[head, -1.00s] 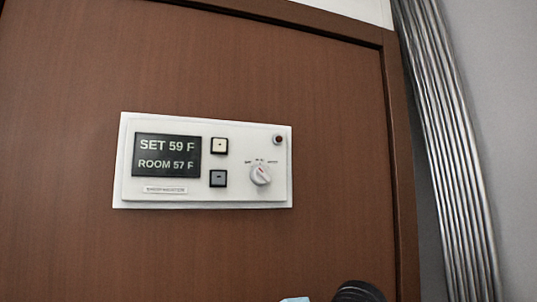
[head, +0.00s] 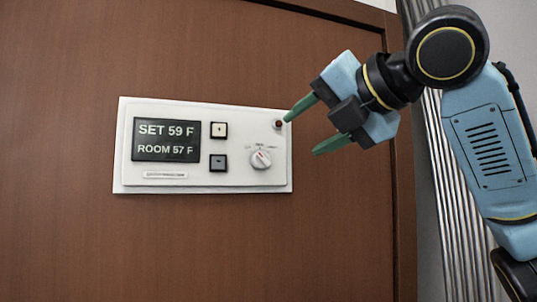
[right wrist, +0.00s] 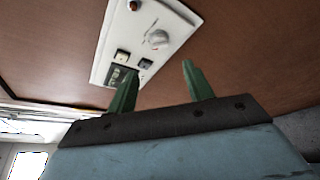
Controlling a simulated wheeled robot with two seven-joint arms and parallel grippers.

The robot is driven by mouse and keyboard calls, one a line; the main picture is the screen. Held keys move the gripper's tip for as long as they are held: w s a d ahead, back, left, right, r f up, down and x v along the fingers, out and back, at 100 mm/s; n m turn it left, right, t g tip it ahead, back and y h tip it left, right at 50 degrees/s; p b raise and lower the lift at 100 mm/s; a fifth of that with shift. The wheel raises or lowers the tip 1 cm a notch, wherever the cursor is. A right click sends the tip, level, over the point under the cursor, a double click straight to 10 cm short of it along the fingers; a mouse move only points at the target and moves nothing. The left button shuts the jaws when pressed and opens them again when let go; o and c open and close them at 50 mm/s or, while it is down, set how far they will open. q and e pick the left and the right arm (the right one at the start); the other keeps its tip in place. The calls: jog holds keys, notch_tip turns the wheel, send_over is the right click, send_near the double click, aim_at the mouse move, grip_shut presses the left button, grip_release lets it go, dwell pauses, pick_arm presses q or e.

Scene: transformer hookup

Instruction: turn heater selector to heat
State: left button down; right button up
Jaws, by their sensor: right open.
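The heater selector (head: 261,159) is a round white knob with a red pointer mark, at the right of a white control panel (head: 225,178) on a brown wooden surface. The red mark tilts to the upper left; the small labels above it are too blurred to read. My right gripper (head: 301,130) is open and empty, to the right of the knob and apart from it, with one green finger near the panel's upper right corner. In the right wrist view the knob (right wrist: 157,39) is beyond the open fingers (right wrist: 158,85). My left gripper is out of view.
The panel has a display (head: 166,139) reading SET 59 F and ROOM 57 F, a light button (head: 219,130), a dark button (head: 219,163) and a small red-brown indicator (head: 278,125). Ribbed metal pipes (head: 445,190) stand to the right. The wooden surface (head: 220,250) below the panel is clear.

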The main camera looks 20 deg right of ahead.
aim_at(266, 157)
jog(key=p+x, duration=0.3)
jog(key=x, duration=0.9)
jog(key=shift+r, duration=0.1)
jog(key=c, duration=1)
